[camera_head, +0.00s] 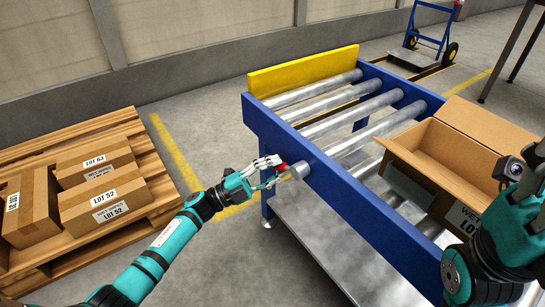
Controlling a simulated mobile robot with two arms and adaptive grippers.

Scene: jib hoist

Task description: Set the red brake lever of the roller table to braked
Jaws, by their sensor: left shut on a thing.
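The roller table (345,170) has a blue frame, metal rollers and a yellow end plate. The red brake lever (282,167) is on the left side of its frame beside a grey bracket (299,171). Only a small red part shows; the fingers hide the rest, so I cannot read its setting. My left gripper (272,170) is shut on the lever. My right arm shows at the right edge, but its fingers are not seen.
An open cardboard box (445,150) stands on the rollers at the right. A wooden pallet (110,131) with several cartons (103,197) lies at the left. A blue hand truck (426,40) stands at the back. Floor with a yellow line lies between pallet and table.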

